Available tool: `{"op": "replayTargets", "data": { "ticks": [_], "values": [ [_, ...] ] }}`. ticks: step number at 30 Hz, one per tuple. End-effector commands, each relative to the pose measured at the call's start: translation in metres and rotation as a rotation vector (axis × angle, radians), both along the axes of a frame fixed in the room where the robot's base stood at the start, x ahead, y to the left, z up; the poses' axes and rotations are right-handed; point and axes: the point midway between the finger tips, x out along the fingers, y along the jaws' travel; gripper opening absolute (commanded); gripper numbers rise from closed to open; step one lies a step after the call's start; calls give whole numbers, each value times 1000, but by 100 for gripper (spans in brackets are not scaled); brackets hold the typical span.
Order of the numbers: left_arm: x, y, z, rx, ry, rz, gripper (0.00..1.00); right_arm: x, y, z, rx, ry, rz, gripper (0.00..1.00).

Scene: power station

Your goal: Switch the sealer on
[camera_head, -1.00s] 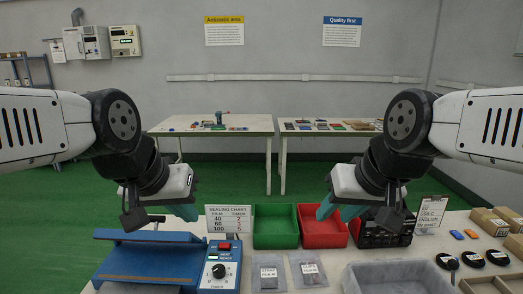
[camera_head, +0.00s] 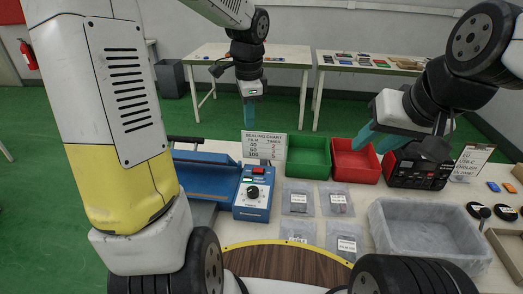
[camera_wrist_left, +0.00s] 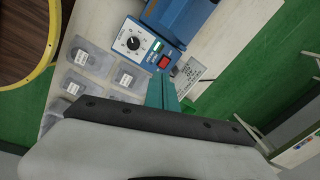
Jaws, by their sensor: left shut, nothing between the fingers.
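The blue sealer (camera_head: 205,174) stands on the near table, its control box (camera_head: 253,194) at its right end. The box has a black timer dial (camera_head: 253,191), a red switch (camera_head: 258,171) and a green indicator (camera_head: 247,180). I cannot tell the switch's position. My left gripper (camera_head: 249,118) is shut and empty, pointing down above and behind the box, near the top of the sealing chart (camera_head: 265,147). In the left wrist view its teal fingers (camera_wrist_left: 161,92) appear close to the red switch (camera_wrist_left: 163,62). My right gripper (camera_head: 368,135) hangs over the red bin; its opening is unclear.
A green bin (camera_head: 307,172) and a red bin (camera_head: 355,176) stand right of the chart. Several bagged parts (camera_head: 299,198) lie in front. A grey tray (camera_head: 426,204) and a black device (camera_head: 418,172) are further right. A wooden round top (camera_head: 285,264) is nearest.

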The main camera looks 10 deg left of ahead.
Motion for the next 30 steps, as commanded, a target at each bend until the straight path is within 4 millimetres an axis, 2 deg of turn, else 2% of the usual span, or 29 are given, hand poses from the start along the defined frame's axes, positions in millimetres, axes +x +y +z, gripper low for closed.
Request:
{"op": "replayTargets", "data": {
  "ticks": [1,3,10,15,26,30],
  "values": [
    [12,-2,-13,2,30,-60,0,0,0,0,0,0,0,36],
    [26,-4,-26,4,57,-143,0,0,0,0,0,0,0,36],
    [54,-8,-59,-6,113,-326,0,0,0,0,0,0,0,36],
    [61,-10,-67,-11,125,-376,0,0,0,0,0,0,0,36],
    [61,-9,-69,-12,126,-378,0,0,0,0,0,0,0,36],
    [61,-9,-80,-11,127,-378,0,0,0,0,0,0,0,36]
  ]
}}
